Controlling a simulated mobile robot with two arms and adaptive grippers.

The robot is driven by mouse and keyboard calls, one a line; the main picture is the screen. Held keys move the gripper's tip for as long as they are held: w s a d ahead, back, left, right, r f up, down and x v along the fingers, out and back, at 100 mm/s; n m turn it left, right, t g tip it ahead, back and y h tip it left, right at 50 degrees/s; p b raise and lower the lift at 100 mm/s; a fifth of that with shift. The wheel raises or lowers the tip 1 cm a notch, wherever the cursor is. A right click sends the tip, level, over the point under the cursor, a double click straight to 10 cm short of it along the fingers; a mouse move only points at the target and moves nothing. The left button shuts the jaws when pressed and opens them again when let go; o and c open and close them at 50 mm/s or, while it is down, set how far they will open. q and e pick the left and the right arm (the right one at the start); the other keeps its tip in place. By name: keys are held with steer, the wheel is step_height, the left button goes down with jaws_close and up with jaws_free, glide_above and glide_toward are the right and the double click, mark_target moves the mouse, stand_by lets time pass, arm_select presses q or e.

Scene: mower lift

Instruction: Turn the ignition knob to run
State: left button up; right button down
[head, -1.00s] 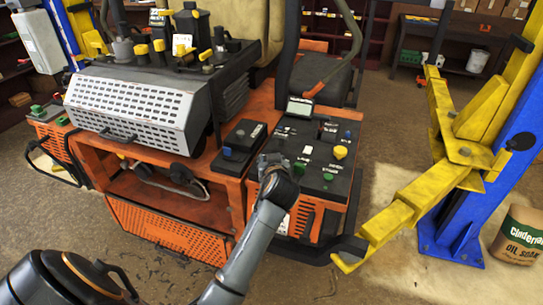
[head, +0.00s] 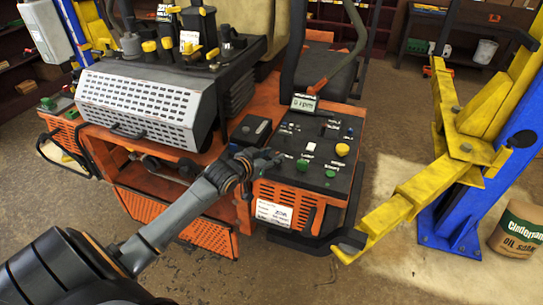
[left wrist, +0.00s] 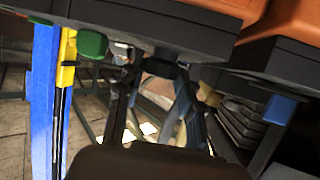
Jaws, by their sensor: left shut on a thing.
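The black control panel (head: 308,165) sits on the orange machine, with a green knob (head: 302,165), a yellow knob (head: 342,149), small switches and a small display (head: 304,103) with dark characters. My left gripper (head: 270,159) is at the panel's left edge, its arm coming from the lower left, and it hides what is under it. In the left wrist view my left gripper (left wrist: 158,105) has its fingers about a dark round knob (left wrist: 165,66) below a black housing. I cannot read its label or its pointer. My right gripper is not in view.
A yellow lift arm (head: 405,205) on a blue post (head: 480,190) stands close to the panel's right. An oil soak bag (head: 520,228) stands at the far right.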

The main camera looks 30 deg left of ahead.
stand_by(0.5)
arm_select(q)
steer(key=o, duration=1.2)
steer(key=shift+w+f, duration=0.1)
steer(key=shift+c, duration=0.2)
steer(key=v, duration=1.2)
steer(key=shift+a, duration=0.2)
